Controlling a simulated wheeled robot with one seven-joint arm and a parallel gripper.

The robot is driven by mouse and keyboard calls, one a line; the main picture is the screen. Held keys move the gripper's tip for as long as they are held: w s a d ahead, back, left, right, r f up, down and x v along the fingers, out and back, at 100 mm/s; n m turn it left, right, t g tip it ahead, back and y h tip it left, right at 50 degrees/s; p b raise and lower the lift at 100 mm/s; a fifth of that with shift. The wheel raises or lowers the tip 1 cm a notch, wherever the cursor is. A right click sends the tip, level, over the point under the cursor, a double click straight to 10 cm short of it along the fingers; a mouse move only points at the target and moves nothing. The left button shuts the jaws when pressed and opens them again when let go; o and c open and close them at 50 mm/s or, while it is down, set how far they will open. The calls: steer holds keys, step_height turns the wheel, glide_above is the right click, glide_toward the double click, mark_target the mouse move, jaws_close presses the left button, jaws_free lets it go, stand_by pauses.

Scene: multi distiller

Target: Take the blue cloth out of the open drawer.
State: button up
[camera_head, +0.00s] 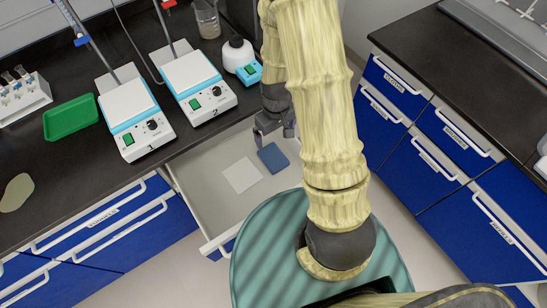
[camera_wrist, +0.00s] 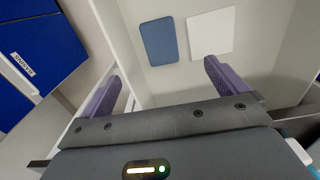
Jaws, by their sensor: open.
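The blue cloth (camera_head: 272,158) lies flat on the floor of the open drawer (camera_head: 204,180), to the right of a white cloth or sheet (camera_head: 242,175). In the wrist view the blue cloth (camera_wrist: 159,41) is at the top middle, with the white piece (camera_wrist: 211,33) to its right. My gripper (camera_head: 274,130) is above the back part of the drawer, apart from the blue cloth. In the wrist view my gripper (camera_wrist: 163,85) shows its two fingers spread wide with nothing between them. My arm hides the drawer's right side in the head view.
Two numbered hotplates (camera_head: 137,118) (camera_head: 199,90) stand on the black counter above the drawer. A green tray (camera_head: 70,117), a vial rack (camera_head: 22,92) and a beaker (camera_head: 207,18) are also there. Blue cabinets (camera_head: 450,140) stand to the right, across the floor.

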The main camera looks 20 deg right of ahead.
glide_above(276, 160)
step_height(276, 160, down, 12)
steer(key=shift+w+r, duration=0.1)
stand_by(0.4)
steer(key=shift+f+p, duration=0.6)
steer(key=shift+f, duration=2)
steer(key=c, duration=1.1)
steer(key=shift+o, duration=0.2)
step_height(276, 160, up, 10)
steer(key=shift+b, duration=0.3)
